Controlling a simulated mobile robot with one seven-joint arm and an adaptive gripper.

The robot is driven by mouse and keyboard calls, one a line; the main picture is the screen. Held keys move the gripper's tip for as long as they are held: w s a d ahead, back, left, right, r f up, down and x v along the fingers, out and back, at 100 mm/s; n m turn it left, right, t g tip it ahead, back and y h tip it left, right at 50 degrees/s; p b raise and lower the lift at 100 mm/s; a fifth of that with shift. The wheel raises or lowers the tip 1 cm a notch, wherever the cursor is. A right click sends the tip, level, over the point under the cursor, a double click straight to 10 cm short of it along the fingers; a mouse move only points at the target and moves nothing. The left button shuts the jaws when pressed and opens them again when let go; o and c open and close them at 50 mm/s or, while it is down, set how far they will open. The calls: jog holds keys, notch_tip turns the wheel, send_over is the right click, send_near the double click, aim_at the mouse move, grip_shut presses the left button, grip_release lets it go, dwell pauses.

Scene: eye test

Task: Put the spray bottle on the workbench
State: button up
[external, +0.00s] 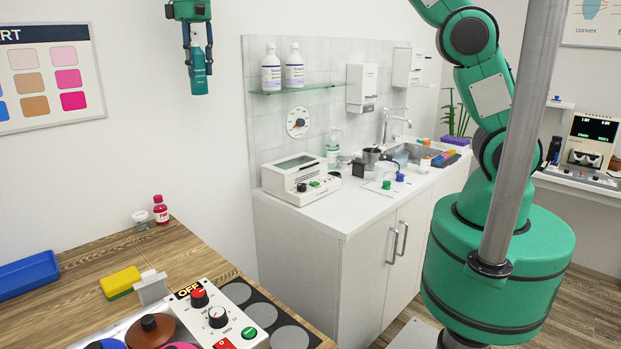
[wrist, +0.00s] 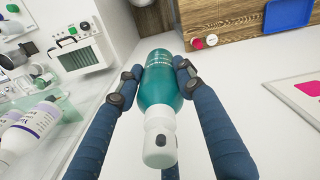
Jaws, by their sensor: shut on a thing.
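The spray bottle (wrist: 160,84) is teal with a white head, which faces the camera in the wrist view. My gripper (wrist: 157,76) is shut on its teal body, one finger on each side. In the external view my gripper (external: 197,52) hangs high at the upper left, pointing down, with the teal bottle (external: 199,80) between its fingers. The bottle is in the air, touching no surface. The wooden-topped workbench (external: 95,262) is below it at the lower left; its wooden top also shows at the top of the wrist view (wrist: 228,22).
The workbench carries a blue tray (external: 24,275), a yellow-green sponge (external: 120,281), a red bottle (external: 160,210) and a control panel (external: 215,320). Bare wood lies between tray and red bottle. A glass shelf (external: 310,89) with two white bottles and a crowded white counter (external: 345,212) stand right.

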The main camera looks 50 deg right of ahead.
jog(key=s+a+f+n, duration=0.1)
jog(key=s+a, duration=0.7)
jog(key=a, duration=0.7)
jog(key=s+a+f+n, duration=0.1)
jog(key=s+a+f, duration=0.1)
jog(key=s+a, duration=0.95)
jog(key=s+a+f+n, duration=0.1)
jog(key=s+a, duration=0.4)
jog(key=a, duration=1.4)
notch_tip(320, 180, down, 26)
jog(key=shift+d+f, duration=0.15)
jog(key=shift+d, duration=0.05)
jog(key=shift+w+f, duration=0.1)
notch_tip(320, 180, down, 6)
jog(key=shift+b, duration=0.4)
jog(key=shift+f, duration=0.1)
jog(key=shift+f, duration=1.8)
